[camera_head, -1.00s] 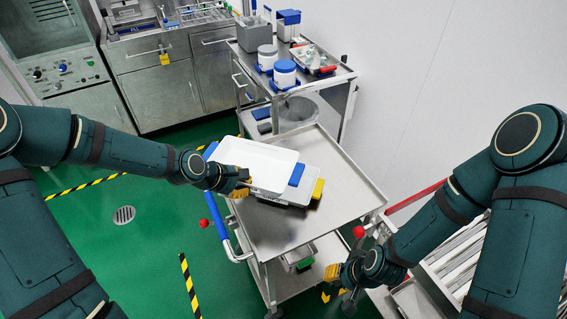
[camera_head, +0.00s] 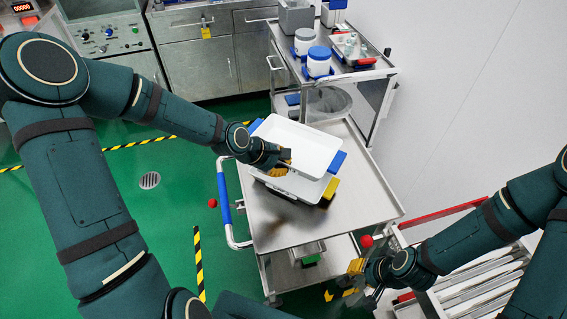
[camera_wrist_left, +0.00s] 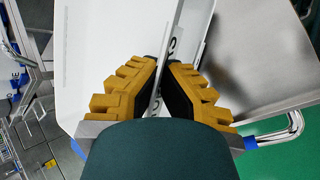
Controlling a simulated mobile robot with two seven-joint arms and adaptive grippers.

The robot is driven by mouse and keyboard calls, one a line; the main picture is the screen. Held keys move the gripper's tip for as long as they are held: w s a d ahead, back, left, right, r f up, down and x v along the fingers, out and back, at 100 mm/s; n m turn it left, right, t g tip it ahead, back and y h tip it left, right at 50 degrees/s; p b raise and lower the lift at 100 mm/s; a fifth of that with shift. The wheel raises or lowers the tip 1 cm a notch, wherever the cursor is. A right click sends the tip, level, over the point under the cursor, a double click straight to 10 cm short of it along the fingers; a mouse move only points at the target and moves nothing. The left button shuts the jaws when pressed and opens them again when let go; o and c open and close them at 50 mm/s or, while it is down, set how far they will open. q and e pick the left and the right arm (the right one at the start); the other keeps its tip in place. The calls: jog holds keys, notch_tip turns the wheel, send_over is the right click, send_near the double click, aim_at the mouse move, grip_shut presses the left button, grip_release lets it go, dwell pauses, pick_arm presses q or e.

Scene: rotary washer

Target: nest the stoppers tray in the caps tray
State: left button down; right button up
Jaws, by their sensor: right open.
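A white tray (camera_head: 305,146) with blue end handles is held over a second white tray (camera_head: 284,184), which has a yellow-and-black end (camera_head: 328,192) and rests on the steel cart. The upper tray covers most of the lower one; whether they touch cannot be told. My left gripper (camera_head: 285,160) is shut on the upper tray's near wall. In the left wrist view its yellow-padded fingers (camera_wrist_left: 162,66) pinch that wall, beside dark lettering too cropped to read. I cannot tell by label which tray is which. My right gripper (camera_head: 364,281) is open and empty beyond the cart's front right corner.
The cart top (camera_head: 285,228) is bare in front and to the right of the trays. A blue handle (camera_head: 226,198) runs along its left side. A red-railed slatted rack (camera_head: 480,270) is at lower right.

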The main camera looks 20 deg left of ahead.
pick_arm(q)
jog(key=shift+f+b, duration=1.35)
jog(key=shift+f, duration=0.2)
jog(key=shift+f+b, duration=2.25)
jog(key=shift+f, duration=0.8)
jog(key=shift+s+f, duration=0.25)
jog(key=shift+s, duration=0.05)
